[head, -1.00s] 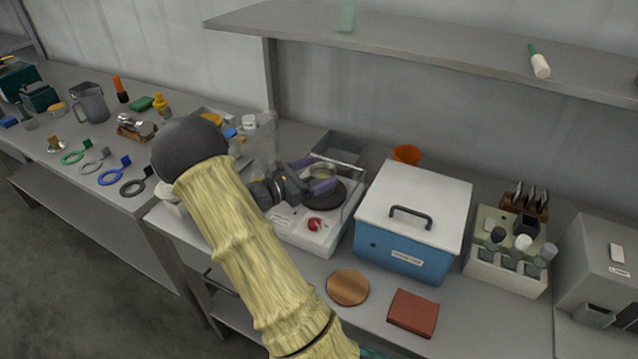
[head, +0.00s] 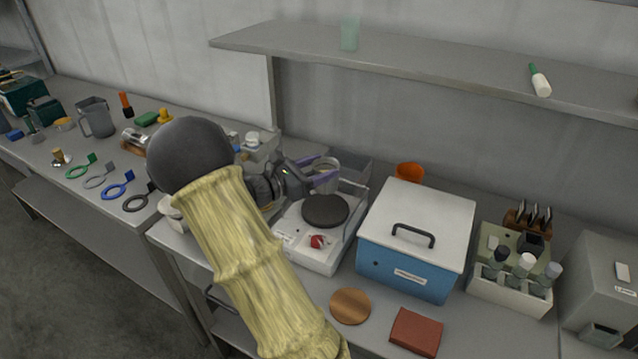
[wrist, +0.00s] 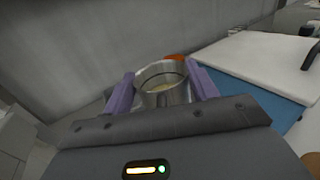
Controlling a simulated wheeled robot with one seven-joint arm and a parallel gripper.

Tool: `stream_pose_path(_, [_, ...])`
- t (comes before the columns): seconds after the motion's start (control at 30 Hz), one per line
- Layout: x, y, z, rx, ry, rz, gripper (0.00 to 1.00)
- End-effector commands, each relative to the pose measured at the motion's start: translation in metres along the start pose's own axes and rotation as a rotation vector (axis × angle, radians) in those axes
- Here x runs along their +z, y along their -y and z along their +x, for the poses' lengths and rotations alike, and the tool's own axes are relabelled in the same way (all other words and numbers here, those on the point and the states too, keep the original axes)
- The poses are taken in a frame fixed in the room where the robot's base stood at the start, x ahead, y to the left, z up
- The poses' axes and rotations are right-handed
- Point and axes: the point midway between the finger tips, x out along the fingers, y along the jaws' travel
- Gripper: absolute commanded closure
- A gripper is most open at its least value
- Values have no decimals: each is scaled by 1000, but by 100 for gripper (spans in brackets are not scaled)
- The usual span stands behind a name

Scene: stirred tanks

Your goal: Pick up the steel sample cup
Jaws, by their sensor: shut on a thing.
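The steel sample cup (wrist: 162,88) is between the two purple fingers of my gripper (wrist: 161,90) in the wrist view. The cup is open at the top, close to upright, with something pale inside. In the head view the cup (head: 325,176) shows at the tips of my gripper (head: 322,174), raised above and behind the round dark plate (head: 326,210) of the white hotplate unit (head: 308,249). The plate is bare. My gripper is shut on the cup. My arm hides part of the bench to the left.
A blue box with a white lid and black handle (head: 412,236) stands right of the hotplate. An orange cup (head: 410,172) is behind it. A grey tray (head: 352,172) lies behind the hotplate. A shelf (head: 440,61) overhangs the bench.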

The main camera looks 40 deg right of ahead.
Motion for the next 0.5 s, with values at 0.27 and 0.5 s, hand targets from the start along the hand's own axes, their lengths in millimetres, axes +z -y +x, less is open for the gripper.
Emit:
stream_pose_path(0.27, [30, 0, 0, -1, 0, 1, 69])
stream_pose_path(0.5, [31, 0, 0, -1, 1, 0, 69])
